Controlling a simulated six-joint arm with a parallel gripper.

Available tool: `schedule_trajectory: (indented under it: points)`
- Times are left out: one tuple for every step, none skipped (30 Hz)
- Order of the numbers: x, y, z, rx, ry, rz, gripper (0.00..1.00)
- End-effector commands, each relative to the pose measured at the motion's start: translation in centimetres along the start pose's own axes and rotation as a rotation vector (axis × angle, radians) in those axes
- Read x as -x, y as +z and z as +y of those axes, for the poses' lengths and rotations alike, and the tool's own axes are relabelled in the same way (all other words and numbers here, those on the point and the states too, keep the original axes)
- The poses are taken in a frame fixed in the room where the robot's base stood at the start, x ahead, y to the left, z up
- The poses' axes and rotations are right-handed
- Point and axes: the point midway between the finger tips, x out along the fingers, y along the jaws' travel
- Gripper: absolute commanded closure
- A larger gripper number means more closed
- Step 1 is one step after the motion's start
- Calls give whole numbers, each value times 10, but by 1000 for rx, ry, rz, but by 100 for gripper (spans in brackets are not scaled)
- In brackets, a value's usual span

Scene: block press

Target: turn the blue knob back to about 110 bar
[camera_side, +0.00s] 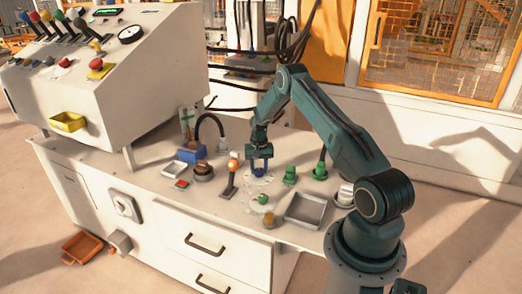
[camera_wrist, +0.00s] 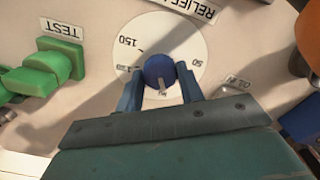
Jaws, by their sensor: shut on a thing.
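The blue knob (camera_wrist: 159,68) sits at the middle of a round white dial (camera_wrist: 187,35) in the wrist view. The dial reads 150 at upper left and 50 at right; smaller print at left is unclear. A pale pointer mark on the knob faces down in that picture, toward my gripper's palm. My gripper (camera_wrist: 160,76) has one finger on each side of the knob and is shut on it. In the side view my gripper (camera_side: 260,167) points down over the bench top, and the knob is hidden there by the fingers.
A green TEST control (camera_wrist: 42,70) and an orange part (camera_wrist: 311,35) flank the dial. In the side view an orange-topped lever (camera_side: 232,167) stands left, green fittings (camera_side: 290,175) right, and a grey metal tray (camera_side: 305,210) at front right. A sloped console (camera_side: 90,80) rises at left.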

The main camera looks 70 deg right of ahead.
Motion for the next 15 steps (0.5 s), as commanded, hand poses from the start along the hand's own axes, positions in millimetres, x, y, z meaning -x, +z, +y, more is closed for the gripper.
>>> schedule_trajectory:
  points:
    - [0,0,0,-43,0,0,86]
    - [0,0,0,-71,0,0,86]
    - [0,0,0,-109,0,0,86]
    - [0,0,0,-138,0,0,86]
    - [0,0,0,-166,0,0,86]
    - [0,0,0,-204,0,0,86]
    - [0,0,0,-233,0,0,86]
    - [0,0,0,-261,0,0,86]
    - [0,0,0,-299,0,0,86]
    - [0,0,0,-328,0,0,86]
    - [0,0,0,-356,0,0,86]
    - [0,0,0,-394,0,0,86]
    - [0,0,0,-423,0,0,86]
    - [0,0,0,-451,0,0,86]
    - [0,0,0,-489,0,0,86]
